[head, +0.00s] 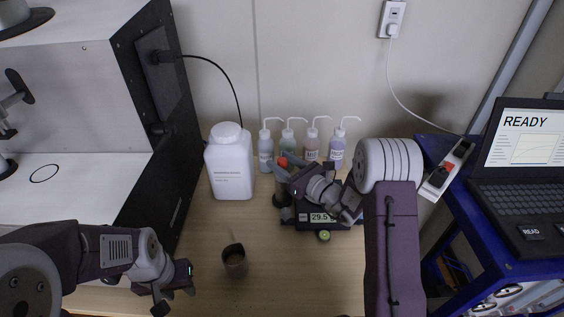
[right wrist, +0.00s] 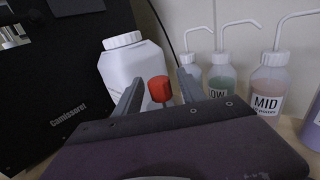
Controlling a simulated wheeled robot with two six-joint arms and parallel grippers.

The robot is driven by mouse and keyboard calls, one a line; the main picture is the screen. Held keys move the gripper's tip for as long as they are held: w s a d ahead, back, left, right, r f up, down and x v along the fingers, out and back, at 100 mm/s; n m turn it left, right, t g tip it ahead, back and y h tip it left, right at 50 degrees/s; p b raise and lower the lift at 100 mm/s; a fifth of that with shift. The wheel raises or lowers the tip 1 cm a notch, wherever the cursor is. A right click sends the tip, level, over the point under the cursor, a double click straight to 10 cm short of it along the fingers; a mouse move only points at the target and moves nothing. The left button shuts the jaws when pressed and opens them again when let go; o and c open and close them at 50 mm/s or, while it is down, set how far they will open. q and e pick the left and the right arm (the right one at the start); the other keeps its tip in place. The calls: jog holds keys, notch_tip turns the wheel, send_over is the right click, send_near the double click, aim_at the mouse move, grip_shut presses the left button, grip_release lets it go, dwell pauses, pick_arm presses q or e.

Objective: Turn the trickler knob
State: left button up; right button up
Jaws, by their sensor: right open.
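The red trickler knob (head: 283,162) shows at the tip of my right gripper (head: 285,168) in the head view. In the right wrist view the knob (right wrist: 159,89) stands between the two grey fingers of my right gripper (right wrist: 160,84). The fingers are open, one on each side, with a gap visible to the knob. The rest of the trickler is mostly hidden behind the gripper. A black balance (head: 300,224) reading about 29.5 lies below it. My left gripper (head: 175,298) is low at the left, its fingers apart and empty, far from the knob.
A white jug (head: 230,165) stands left of the knob, and several wash bottles (head: 311,146) stand behind. A dark cup (head: 235,262) is on the front table. A large black-sided machine (head: 150,130) is at left. A laptop (head: 520,170) reading READY is on the blue cart at right.

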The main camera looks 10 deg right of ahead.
grip_shut()
pick_arm(q)
jog(key=shift+f, duration=0.2)
pick_arm(e)
jog(key=shift+d+n+g+y, duration=0.1)
jog(key=shift+n+g+y, duration=0.4)
jog(key=shift+n+y, duration=0.2)
jog(key=shift+w+n+g+y, duration=0.1)
jog(key=shift+n+g+y, duration=0.55)
jog(key=shift+y, duration=0.25)
pick_arm(q)
jog(key=shift+r, duration=0.15)
pick_arm(e)
jog(key=shift+n+g+y, duration=1.3)
jog(key=shift+n+g, duration=0.05)
jog(key=shift+g, duration=0.5)
grip_release()
